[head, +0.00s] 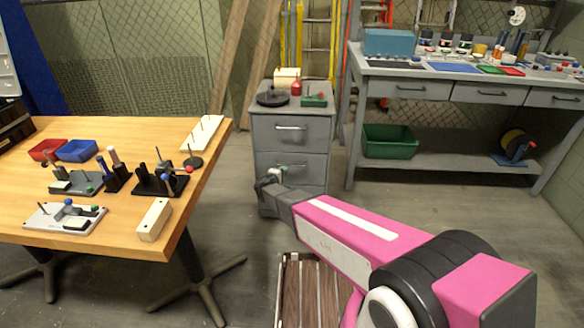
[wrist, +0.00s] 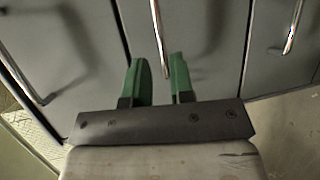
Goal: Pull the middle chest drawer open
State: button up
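The grey chest (head: 262,133) stands at the middle of the head view. Its middle drawer (head: 312,170) looks shut, with a bar handle (head: 297,167) partly behind my gripper. My gripper (head: 281,171) is in front of that drawer's left part. In the wrist view, the two green fingers of my gripper (wrist: 161,75) are apart with nothing clamped. The middle handle (wrist: 157,35) runs down the picture, its near end between the fingertips. I cannot tell whether the fingers reach around the bar or touch it. The lowest drawer is mostly hidden by my gripper in the head view.
The top drawer handle (head: 291,128) is above. A wooden table (head: 150,130) with small parts is at left, and a grey workbench (head: 440,90) at right. A slatted wooden item (head: 305,290) lies on the floor below my arm. The floor before the workbench is clear.

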aim_at(291, 166)
jog(key=x, duration=0.8)
jog(key=shift+w+d+f, duration=0.1)
jog(key=shift+w, duration=0.1)
grip_shut()
